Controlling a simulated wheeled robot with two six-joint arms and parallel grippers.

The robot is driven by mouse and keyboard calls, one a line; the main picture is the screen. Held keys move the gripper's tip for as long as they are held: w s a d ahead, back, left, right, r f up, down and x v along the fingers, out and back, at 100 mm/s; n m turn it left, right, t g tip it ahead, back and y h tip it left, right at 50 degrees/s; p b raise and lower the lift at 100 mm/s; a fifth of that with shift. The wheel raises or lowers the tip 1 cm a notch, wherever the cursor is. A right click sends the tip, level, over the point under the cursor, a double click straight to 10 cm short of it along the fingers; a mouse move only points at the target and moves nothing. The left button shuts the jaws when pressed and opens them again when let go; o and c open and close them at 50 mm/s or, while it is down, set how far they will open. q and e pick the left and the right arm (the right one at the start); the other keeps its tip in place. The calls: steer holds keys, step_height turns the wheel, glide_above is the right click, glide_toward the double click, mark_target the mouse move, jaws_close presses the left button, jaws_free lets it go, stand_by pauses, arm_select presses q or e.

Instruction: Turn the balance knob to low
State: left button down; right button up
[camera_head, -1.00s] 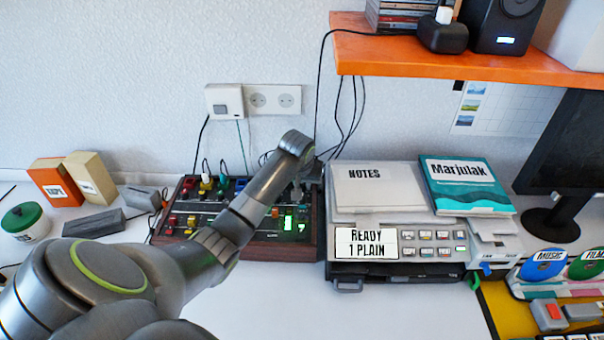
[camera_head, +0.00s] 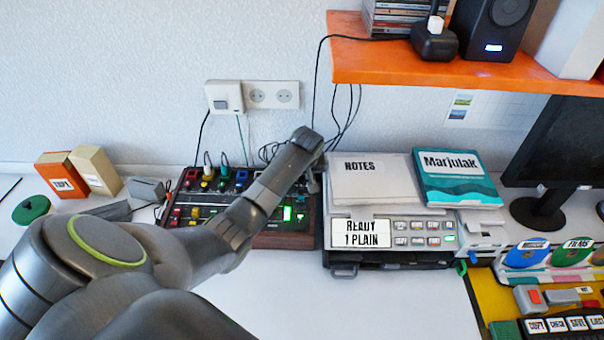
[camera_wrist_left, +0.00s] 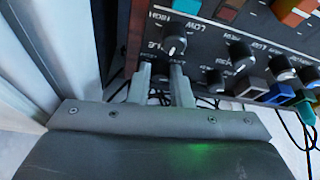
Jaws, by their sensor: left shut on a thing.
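The mixer panel (camera_head: 285,241) lies at the back of the desk, left of the printer, with several coloured knobs and faders. My left gripper (camera_head: 313,184) is at its right end, partly hidden by my own wrist. In the left wrist view, a black knob with a white pointer line (camera_wrist_left: 174,43) stands on the dark panel, with HIGH and LOW printed beside it, upside down. My left gripper's fingertips (camera_wrist_left: 160,72) are at this knob's near side, with a small gap between them. The exact contact is hard to see. My right gripper is out of view.
The printer (camera_head: 405,232) with a notes stack (camera_head: 372,182) and a teal book (camera_head: 458,180) stands close to the right of the mixer. An orange shelf (camera_head: 440,68) hangs above. More small black knobs (camera_wrist_left: 240,54) sit close to the fingers. The front desk is clear.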

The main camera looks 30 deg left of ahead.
arm_select(q)
steer(key=c, duration=1.6)
jaws_free()
